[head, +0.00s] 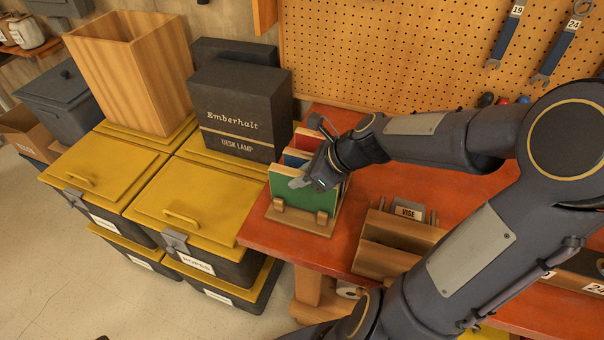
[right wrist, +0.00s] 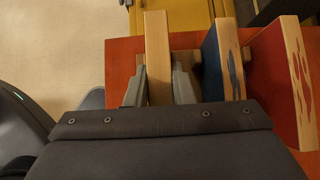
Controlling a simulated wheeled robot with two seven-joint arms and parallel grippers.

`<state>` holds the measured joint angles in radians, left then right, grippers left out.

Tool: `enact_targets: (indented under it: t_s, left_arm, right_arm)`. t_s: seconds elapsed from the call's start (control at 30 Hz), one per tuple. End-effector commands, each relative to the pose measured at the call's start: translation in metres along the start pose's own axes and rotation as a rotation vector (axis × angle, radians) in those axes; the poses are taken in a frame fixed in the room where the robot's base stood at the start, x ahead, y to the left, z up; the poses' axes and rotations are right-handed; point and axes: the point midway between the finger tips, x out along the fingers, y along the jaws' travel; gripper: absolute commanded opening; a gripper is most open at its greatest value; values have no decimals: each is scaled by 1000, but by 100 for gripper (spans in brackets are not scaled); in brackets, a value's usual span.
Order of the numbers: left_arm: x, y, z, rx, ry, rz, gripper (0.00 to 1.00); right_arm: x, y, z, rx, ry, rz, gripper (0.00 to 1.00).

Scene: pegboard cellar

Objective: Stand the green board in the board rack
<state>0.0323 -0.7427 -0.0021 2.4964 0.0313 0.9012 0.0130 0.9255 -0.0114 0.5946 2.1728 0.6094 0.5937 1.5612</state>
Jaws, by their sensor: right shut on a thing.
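The green board (head: 290,197) stands upright in the front of the wooden board rack (head: 298,222), its lower edge behind the rack's front posts. My right gripper (head: 306,182) is shut on its upper part. In the right wrist view the board's pale wooden edge (right wrist: 157,60) lies between the two fingers of my right gripper (right wrist: 158,88). A blue board (right wrist: 222,60) and a red board (right wrist: 285,80) stand behind it, apart from it. Whether the green board's lower edge touches the rack's bottom is hidden. My left gripper is not in view.
The rack stands near the left edge of the orange-red bench (head: 375,185). A black desk lamp box (head: 240,105) and yellow-lidded bins (head: 190,200) are to the left. A wooden holder with a vise label (head: 400,235) is to the right. A pegboard (head: 400,55) rises behind.

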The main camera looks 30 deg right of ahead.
Motion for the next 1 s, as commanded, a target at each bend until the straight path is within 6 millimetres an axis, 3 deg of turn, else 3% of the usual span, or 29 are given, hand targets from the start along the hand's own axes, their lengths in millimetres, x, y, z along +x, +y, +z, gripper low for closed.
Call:
enact_targets:
  t_s: [0.73,0.77,0.93,1.0]
  left_arm:
    - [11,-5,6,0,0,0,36]
    - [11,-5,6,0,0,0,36]
    - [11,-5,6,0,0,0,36]
    - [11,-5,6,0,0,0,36]
  right_arm:
    - [14,0,-13,0,0,0,0]
    - [14,0,-13,0,0,0,25]
    - [14,0,-13,0,0,0,47]
    - [14,0,-13,0,0,0,47]
